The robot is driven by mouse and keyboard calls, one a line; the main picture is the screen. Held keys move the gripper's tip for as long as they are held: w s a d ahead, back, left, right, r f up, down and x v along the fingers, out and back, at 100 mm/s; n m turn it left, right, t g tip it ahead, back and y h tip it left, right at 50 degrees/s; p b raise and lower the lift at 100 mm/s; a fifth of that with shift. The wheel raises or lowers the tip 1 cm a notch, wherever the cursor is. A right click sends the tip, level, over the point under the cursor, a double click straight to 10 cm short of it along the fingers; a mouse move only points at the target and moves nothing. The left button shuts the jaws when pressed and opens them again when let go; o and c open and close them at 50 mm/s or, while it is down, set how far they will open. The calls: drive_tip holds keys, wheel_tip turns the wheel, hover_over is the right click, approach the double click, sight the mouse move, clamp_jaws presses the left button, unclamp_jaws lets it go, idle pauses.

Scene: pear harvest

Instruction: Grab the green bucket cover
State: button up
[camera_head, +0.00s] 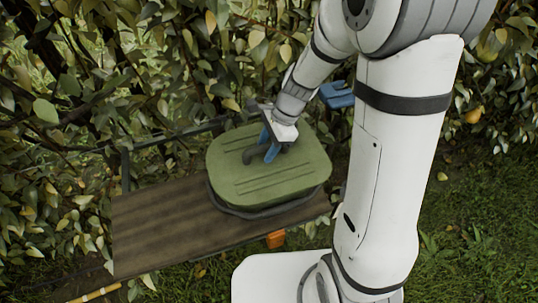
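The green bucket cover (237,184) lies on top of a dark-rimmed bucket (264,209) that stands on the wooden bench. The cover has raised ridges and a dark handle (249,155) near its middle. My gripper (264,154) is over the cover at that handle, with its blue fingers pointing down. The fingers overlap the handle in the picture. I cannot tell whether they are closed on it or only beside it. The cover looks seated on the bucket.
The brown wooden bench (160,225) has free room left of the bucket. A blue object (337,95) is behind my arm. An orange object (276,239) is under the bench's front edge. Leafy hedge (60,110) stands close behind. Grass (470,220) is at the right.

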clamp_jaws()
drive_tip(key=shift+r, duration=0.1)
idle(0.3)
